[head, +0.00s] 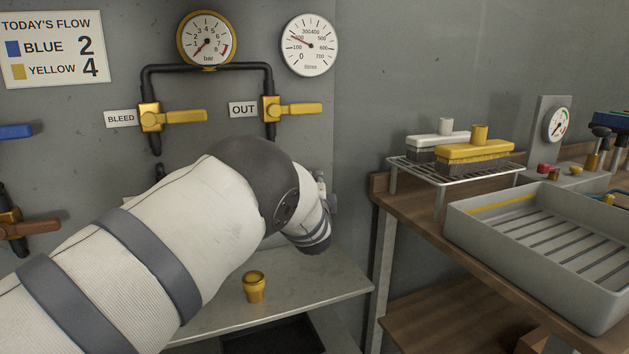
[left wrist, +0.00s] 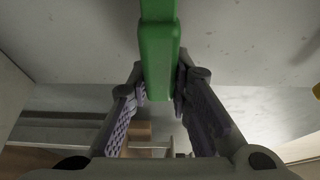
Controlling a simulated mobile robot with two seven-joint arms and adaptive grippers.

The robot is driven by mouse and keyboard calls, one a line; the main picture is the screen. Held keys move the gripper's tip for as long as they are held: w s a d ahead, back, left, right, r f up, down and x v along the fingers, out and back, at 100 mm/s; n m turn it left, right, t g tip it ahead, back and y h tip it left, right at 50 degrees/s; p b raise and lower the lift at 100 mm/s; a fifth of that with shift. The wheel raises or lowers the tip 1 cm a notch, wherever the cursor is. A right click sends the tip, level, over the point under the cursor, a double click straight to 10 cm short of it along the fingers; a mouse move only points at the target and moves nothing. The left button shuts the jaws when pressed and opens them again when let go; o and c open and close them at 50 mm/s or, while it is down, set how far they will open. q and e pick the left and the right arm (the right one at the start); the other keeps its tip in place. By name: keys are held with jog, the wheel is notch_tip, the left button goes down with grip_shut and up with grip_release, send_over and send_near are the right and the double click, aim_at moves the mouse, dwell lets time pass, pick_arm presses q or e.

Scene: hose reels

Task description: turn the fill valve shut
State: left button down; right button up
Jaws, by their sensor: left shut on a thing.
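A green handle (left wrist: 159,60) comes down from the top of the left wrist view, against the grey wall. My left gripper (left wrist: 160,92) has its two padded fingers against the sides of the handle, near its lower end. In the head view my left arm hides the handle and most of the gripper; only a small part of the gripper shows past the wrist. No label for the fill valve is readable. The yellow levers of the BLEED valve (head: 184,116) and the OUT valve (head: 300,109) lie horizontal, pointing right. My right gripper is out of view.
A bar gauge (head: 207,40) and a litres gauge (head: 309,45) hang above. A brass cup (head: 254,289) stands on the grey shelf (head: 330,288) below my arm. At right, a wooden bench holds a brush rack (head: 440,190) and a grey tray (head: 600,315).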

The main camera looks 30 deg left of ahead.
pick_arm(q)
jog(key=shift+f+m, duration=0.3)
jog(key=shift+f, duration=0.1)
jog(key=c, duration=1.4)
grip_release()
jog(key=shift+s, duration=0.1)
jog(key=shift+c, duration=0.2)
jog(key=shift+r, duration=0.1)
jog(key=v, duration=1.2)
jog(key=shift+r, duration=0.15)
